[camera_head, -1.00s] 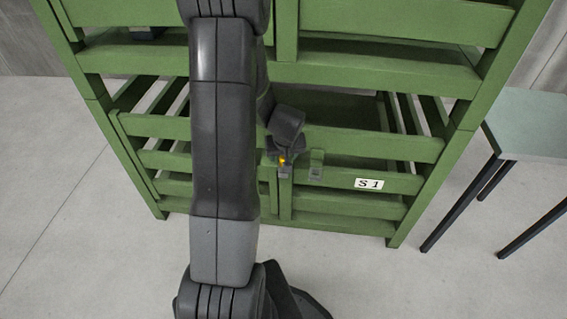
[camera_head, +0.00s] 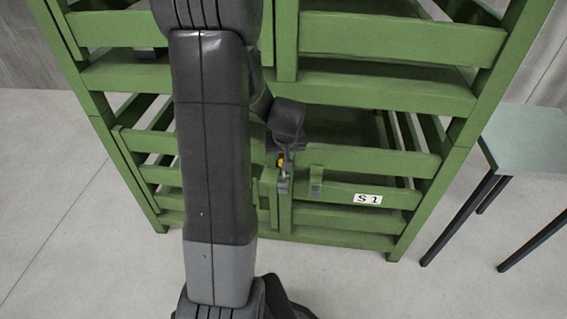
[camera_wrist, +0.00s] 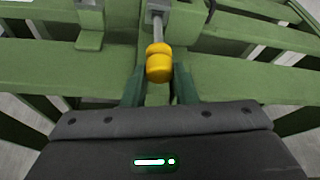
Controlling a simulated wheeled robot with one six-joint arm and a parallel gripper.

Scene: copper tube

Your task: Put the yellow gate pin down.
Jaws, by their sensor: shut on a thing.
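The yellow gate pin has a rounded yellow head (camera_wrist: 159,66) and a grey shaft (camera_wrist: 158,30) in the wrist view. In the head view a small yellow spot of the pin (camera_head: 281,162) shows below my wrist. My gripper (camera_wrist: 159,84) is shut on the pin, with a dark green finger on either side of its head. It also shows in the head view (camera_head: 283,158), in front of the green rack. The shaft points toward a grey bracket (camera_wrist: 157,8) on the rack. I cannot tell whether its tip is inside the bracket.
The green slatted rack (camera_head: 390,95) fills the background and carries an "S 1" label (camera_head: 367,199). A second bracket (camera_head: 316,182) sits right of the pin. A pale table (camera_head: 530,135) stands at the right. The floor in front is clear.

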